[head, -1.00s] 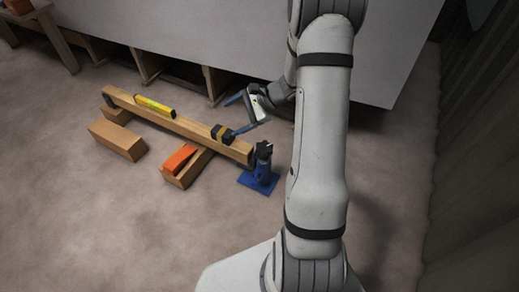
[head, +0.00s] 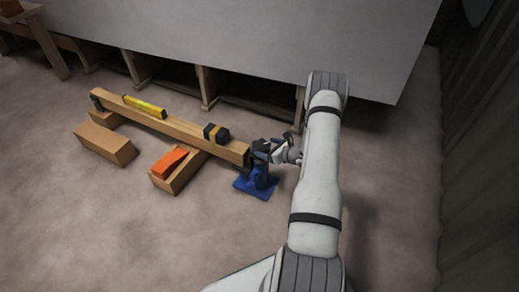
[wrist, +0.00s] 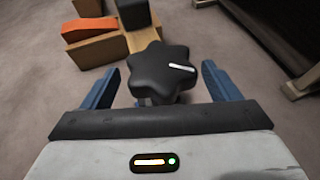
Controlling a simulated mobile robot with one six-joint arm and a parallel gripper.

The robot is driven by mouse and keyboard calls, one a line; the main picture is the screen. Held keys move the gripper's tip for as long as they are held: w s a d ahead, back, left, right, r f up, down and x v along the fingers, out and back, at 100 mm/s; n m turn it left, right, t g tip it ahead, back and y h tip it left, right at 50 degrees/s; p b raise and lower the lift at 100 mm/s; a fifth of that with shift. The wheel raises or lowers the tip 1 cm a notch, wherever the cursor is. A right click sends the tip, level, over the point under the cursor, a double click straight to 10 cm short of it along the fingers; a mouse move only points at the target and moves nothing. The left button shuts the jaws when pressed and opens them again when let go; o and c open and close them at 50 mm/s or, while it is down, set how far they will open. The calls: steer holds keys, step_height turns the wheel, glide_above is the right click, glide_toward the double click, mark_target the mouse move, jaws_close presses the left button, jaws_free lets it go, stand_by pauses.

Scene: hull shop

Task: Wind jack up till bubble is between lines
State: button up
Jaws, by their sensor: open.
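The blue jack (head: 256,185) stands on the floor at the right end of a long wooden beam (head: 190,128). In the wrist view its black star-shaped knob (wrist: 160,68), with a white mark, sits ahead of and between my gripper's open blue fingers (wrist: 158,90). The fingers appear apart from the knob, one on each side. In the head view my gripper (head: 268,150) is at the top of the jack and partly hides it. The yellow level (head: 145,106) lies on top of the beam towards its left end. Its bubble is too small to read.
A black block with a yellow band (head: 215,132) sits on the beam. An orange wedge (head: 171,162) rests on a wooden block (head: 178,178) beside the beam. Another wooden block (head: 105,143) lies on the floor at left. A large grey panel on wooden supports stands behind.

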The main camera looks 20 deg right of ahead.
mark_target(263, 147)
steer(key=shift+b+x, duration=0.45)
steer(key=shift+x, duration=1.45)
steer(key=c, duration=0.6)
steer(key=shift+a, duration=0.6)
steer(key=shift+d, duration=0.35)
steer(key=shift+c, duration=0.3)
steer(key=shift+d+f, duration=0.1)
steer(key=shift+n+g+y, duration=0.3)
steer(key=shift+n, duration=0.1)
